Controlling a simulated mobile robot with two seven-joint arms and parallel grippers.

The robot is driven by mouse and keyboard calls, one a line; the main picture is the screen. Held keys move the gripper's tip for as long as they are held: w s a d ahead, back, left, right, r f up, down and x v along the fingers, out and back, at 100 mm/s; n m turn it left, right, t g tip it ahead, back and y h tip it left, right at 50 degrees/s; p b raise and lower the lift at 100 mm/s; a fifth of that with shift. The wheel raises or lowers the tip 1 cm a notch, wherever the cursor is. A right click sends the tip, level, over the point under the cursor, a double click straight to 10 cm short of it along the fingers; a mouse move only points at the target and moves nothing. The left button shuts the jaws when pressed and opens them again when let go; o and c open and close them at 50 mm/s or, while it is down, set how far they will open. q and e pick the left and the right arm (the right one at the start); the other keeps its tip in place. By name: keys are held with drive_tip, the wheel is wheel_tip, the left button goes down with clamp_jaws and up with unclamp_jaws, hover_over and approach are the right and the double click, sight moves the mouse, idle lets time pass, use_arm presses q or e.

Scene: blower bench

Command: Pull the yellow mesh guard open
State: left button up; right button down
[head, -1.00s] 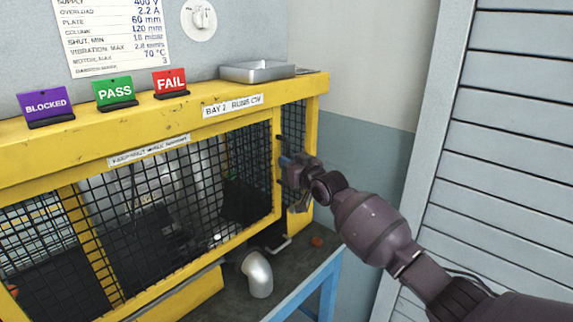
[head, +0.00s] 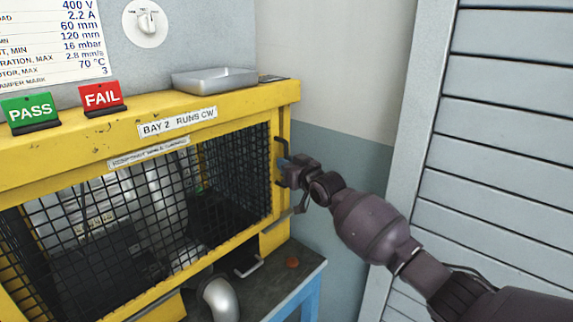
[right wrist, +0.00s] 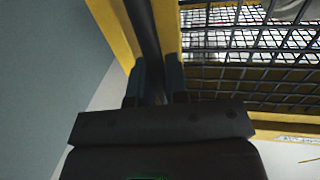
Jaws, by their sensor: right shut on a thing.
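The yellow mesh guard (head: 225,246), a black wire grid in a yellow frame, covers the front of the yellow bay in the head view. Its right edge is close to the bay's right end; its left end is out of view. A black upright handle (head: 281,146) is on that right edge. My right gripper (head: 286,168) is shut on the handle. In the right wrist view, the dark handle bar (right wrist: 144,28) runs between the two fingers (right wrist: 154,82), with the mesh to its right. My left gripper is not in view.
A metal tray (head: 213,81) and the PASS (head: 30,109) and FAIL (head: 102,96) signs stand on the bay's top ledge. A silver pipe elbow (head: 220,298) is below the guard. A slatted grey panel (head: 505,150) stands at the right, behind my arm.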

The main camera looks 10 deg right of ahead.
drive_tip(key=shift+w+d, duration=0.15)
drive_tip(key=shift+d, duration=0.2)
drive_tip(key=c, duration=1.1)
unclamp_jaws()
drive_tip(key=shift+c, duration=0.2)
drive_tip(key=v, duration=1)
drive_tip(key=shift+s+d, duration=0.15)
drive_tip(key=shift+s, duration=0.2)
